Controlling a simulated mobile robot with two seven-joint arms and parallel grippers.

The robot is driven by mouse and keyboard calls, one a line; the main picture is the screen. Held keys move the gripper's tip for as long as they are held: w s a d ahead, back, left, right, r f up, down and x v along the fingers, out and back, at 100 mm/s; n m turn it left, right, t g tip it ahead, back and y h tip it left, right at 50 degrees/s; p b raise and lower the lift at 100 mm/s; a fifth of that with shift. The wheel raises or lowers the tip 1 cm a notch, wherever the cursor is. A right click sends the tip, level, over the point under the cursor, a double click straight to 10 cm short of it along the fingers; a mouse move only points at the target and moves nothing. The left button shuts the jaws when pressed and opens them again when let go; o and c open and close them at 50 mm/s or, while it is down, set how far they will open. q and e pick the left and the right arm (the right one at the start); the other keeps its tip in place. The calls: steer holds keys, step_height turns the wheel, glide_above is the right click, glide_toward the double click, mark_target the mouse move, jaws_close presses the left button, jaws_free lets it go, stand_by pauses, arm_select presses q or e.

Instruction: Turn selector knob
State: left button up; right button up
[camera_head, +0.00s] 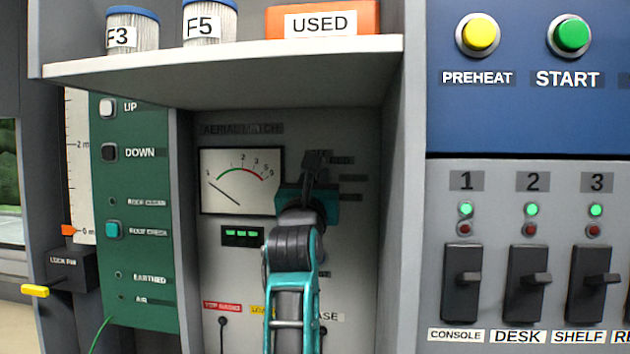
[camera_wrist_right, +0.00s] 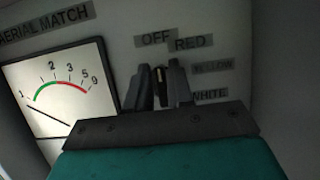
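The selector knob (camera_wrist_right: 160,78) is a small dark knob on the grey recessed panel, with labels OFF, RED, YELLOW and WHITE around its right side in the right wrist view. My right gripper (camera_wrist_right: 160,82) has one finger on each side of it, with hardly any gap, and looks shut on it. In the head view my right gripper (camera_head: 315,165) reaches into the recess and hides the knob and part of the labels. Which label the knob points to is hard to tell. My left gripper is not in view.
An AERIAL MATCH meter (camera_head: 242,180) is just left of my right gripper. The recess side wall is close on the right, then a switch panel (camera_head: 540,190).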

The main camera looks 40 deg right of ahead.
jaws_close()
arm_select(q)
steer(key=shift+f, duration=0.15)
